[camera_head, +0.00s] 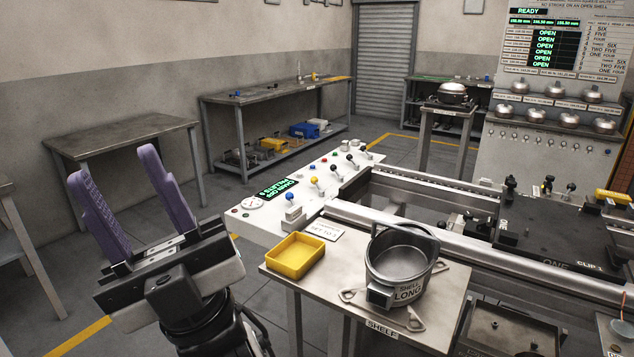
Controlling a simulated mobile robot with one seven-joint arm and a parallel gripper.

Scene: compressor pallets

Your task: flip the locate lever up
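A pale control panel (262,222) runs diagonally from the centre toward the back. Several levers stand along it, including a blue-knobbed lever (290,199) at the near end, a yellow-knobbed lever (315,182) behind it, and black-knobbed levers (349,158) farther back. Their labels are too small to read, so I cannot tell which one is the locate lever. My gripper (115,165), with two purple fingers, is at the left, in front of and left of the panel's near end. Its fingers are wide apart and empty, and it touches no lever.
A shelf table (440,315) in front of the panel holds a yellow tray (295,256) and a grey pot marked LONG (402,262). Conveyor rails (420,225) with a black pallet (560,235) lie to the right. A bare table (120,132) stands behind my gripper.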

